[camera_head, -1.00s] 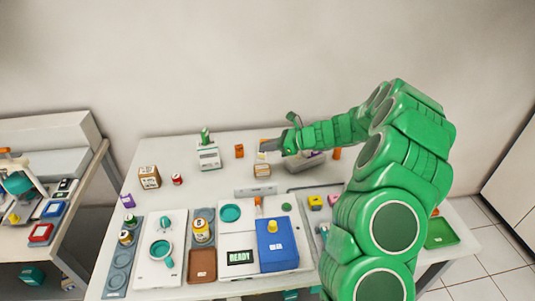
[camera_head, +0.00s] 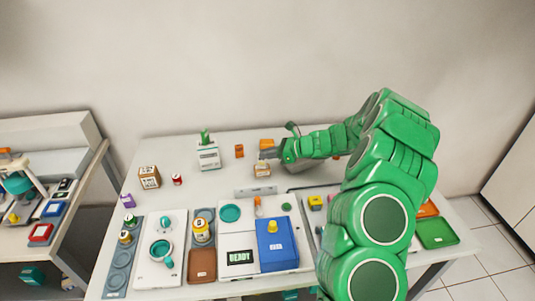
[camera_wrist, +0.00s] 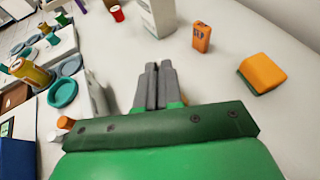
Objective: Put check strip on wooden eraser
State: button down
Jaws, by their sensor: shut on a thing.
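My gripper (camera_head: 266,155) is over the back middle of the table, pointing left, its grey fingers nearly together. In the wrist view the closed fingers (camera_wrist: 156,85) show, but the thing between them is hidden. I take it to be the check strip; a small pale piece showed under the fingertips earlier. A tan, wooden-looking block (camera_head: 262,171), likely the wooden eraser, stands just below the fingertips. Its top is pale and partly covered by the fingers. I cannot tell whether the strip touches it. The block does not show clearly in the wrist view.
An orange-topped block with a green base (camera_wrist: 262,73) lies beyond the gripper. A small orange box (camera_head: 239,151) and a white device (camera_head: 208,156) stand to the left. A long grey piece (camera_head: 256,191) lies in front. Trays and a blue box (camera_head: 277,250) crowd the front.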

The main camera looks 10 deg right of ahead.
jog(key=c, duration=1.3)
grip_release()
jog(key=shift+r, duration=0.15)
jog(key=v, duration=1.2)
jog(key=s+a+r+n+g+h, duration=0.1)
jog(key=s+a+r+n+g, duration=0.1)
jog(key=s+a+r+n, duration=0.4)
jog(key=s+a+r+n+g+h, duration=0.15)
jog(key=s+a, duration=0.25)
jog(key=s, duration=0.4)
jog(key=s+a+r+n+g+h, duration=0.1)
jog(key=s+a+r+n+g, duration=0.3)
jog(key=s, duration=0.4)
jog(key=s+d+n+h, duration=0.2)
jog(key=s+n+h, duration=0.1)
jog(key=s, duration=0.6)
jog(key=s+d+r+n+h, duration=0.1)
jog(key=s+d+n+h, duration=0.2)
jog(key=s, duration=0.6)
jog(key=s+d+n+h, duration=0.3)
jog(key=s+n, duration=0.2)
jog(key=s, duration=0.4)
jog(key=shift+s+r+t, duration=0.3)
jog(key=shift+r+t, duration=0.05)
jog(key=shift+r, duration=0.05)
